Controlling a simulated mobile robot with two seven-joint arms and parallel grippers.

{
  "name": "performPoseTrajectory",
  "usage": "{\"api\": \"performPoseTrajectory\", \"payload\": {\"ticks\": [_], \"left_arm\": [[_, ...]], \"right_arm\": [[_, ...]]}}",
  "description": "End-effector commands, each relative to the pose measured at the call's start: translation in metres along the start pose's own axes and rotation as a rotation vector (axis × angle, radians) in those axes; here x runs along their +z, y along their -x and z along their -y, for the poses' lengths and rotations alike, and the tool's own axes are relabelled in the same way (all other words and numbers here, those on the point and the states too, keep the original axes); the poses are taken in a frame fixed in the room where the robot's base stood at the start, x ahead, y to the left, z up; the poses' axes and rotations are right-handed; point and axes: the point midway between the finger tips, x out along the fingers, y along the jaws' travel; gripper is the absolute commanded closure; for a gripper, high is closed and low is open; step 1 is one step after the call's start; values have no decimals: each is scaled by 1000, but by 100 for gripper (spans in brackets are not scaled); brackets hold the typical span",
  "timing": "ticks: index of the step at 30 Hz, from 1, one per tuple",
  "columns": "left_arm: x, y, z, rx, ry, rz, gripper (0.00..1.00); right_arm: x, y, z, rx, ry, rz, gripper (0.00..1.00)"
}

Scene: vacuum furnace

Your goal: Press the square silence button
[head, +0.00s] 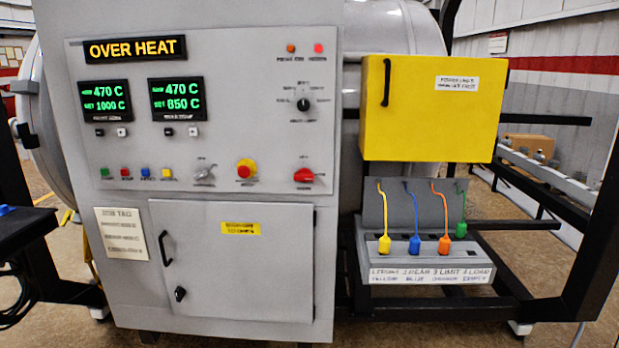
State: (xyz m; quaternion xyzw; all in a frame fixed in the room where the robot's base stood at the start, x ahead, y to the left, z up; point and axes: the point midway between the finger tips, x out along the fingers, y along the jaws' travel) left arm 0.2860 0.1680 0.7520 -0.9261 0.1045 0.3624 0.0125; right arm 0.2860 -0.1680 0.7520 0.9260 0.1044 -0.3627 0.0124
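A grey control panel (225,130) fills the left and middle of the head view. A lit sign (135,49) above reads OVER HEAT. Neither of my grippers is in view.
A red-on-yellow mushroom button (245,170), a grey knob (204,173) and a red rotary switch (303,175) sit right of the row. Two green displays (104,100) are above. A grey door (232,275) is below. A yellow box (430,110) projects at right.

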Motion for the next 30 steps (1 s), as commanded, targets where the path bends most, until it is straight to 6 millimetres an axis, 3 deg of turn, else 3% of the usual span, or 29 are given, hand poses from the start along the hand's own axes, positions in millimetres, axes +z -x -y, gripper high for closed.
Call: {"api": "performPoseTrajectory", "payload": {"ticks": [2,10,30], "left_arm": [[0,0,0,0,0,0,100],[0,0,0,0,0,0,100],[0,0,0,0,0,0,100]], "right_arm": [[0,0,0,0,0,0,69],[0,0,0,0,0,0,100],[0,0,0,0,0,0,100]]}}
